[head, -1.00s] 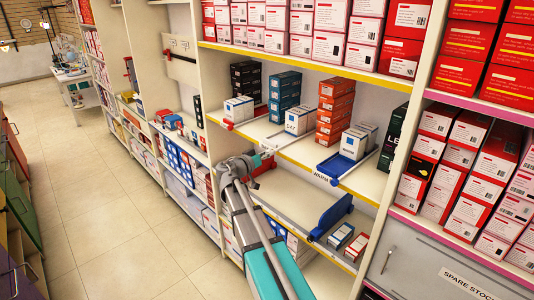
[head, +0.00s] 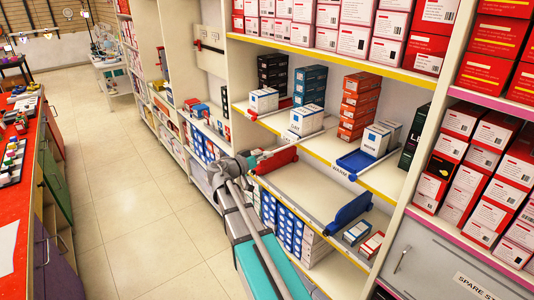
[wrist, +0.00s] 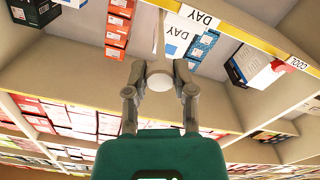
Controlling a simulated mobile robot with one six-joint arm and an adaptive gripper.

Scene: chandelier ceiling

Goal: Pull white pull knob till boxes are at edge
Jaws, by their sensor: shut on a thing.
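My gripper (head: 250,163) is at the front of the shelf bay. In the wrist view its two fingers (wrist: 160,80) are shut around the round white pull knob (wrist: 160,76). A pale shaft runs from the knob toward the shelf front. In the head view the knob is hidden at my gripper. White and blue boxes (head: 306,119) stand upright on the middle shelf (head: 330,150), close to its yellow front edge. A white box with a DAY label shows in the wrist view (wrist: 178,38), near the shelf edge beyond the knob.
Orange boxes (head: 357,108) and blue boxes (head: 309,84) stand stacked behind. The aisle floor (head: 130,180) is clear.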

